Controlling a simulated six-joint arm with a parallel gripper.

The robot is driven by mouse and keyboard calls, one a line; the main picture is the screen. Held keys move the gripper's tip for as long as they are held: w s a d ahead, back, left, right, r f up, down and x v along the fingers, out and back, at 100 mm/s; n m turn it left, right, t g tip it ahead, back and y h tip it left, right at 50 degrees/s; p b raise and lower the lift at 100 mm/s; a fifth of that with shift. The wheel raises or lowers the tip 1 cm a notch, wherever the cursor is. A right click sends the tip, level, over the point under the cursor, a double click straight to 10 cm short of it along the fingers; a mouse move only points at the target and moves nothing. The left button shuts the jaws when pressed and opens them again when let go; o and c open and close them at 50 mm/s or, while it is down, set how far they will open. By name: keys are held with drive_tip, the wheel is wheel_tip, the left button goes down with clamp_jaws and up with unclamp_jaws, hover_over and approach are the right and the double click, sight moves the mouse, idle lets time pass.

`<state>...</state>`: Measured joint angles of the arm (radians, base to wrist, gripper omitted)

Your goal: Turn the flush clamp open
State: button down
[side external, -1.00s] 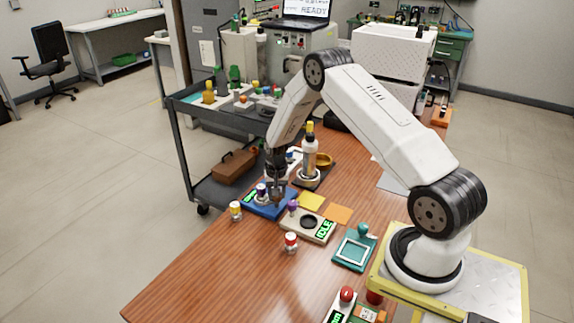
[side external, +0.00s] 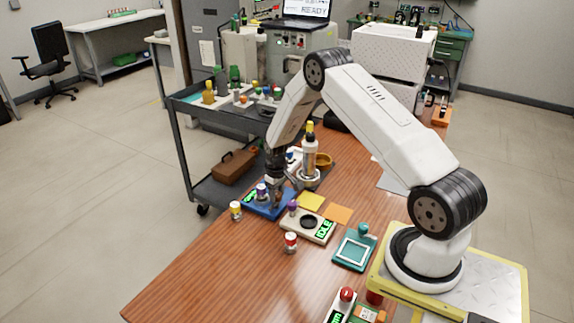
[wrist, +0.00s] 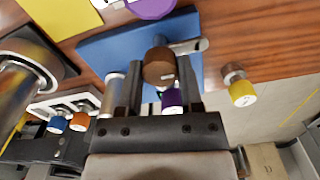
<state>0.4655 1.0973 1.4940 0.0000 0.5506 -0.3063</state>
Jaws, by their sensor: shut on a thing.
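A blue device (wrist: 105,52) lies on the table below my gripper; it also shows in the side external view (side external: 258,211). On it is a brown round knob (wrist: 158,68) beside a pale metal bar (wrist: 186,47); I take these for the flush clamp. My gripper (wrist: 160,72) is shut on the brown knob, one finger on each side, pointing down; in the side external view it is small and dark (side external: 277,201). A purple-capped vial (wrist: 172,100) stands on the blue device close to the fingers. The clamp's exact angle is hard to tell.
A yellow-capped vial (side external: 235,210) stands left of the device and a red-capped one (side external: 290,242) in front. A cream device with a green display (side external: 309,227) is to the right. A tall yellow-topped bottle (side external: 310,155) stands behind. The table's front left is clear.

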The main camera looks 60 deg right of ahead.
sight(277, 193)
idle(0.4)
drive_tip(key=shift+c, duration=1.2)
unclamp_jaws()
drive_tip(key=shift+r, duration=0.15)
drive_tip(key=shift+r, duration=3.8)
drive_tip(key=shift+a+r, duration=0.1)
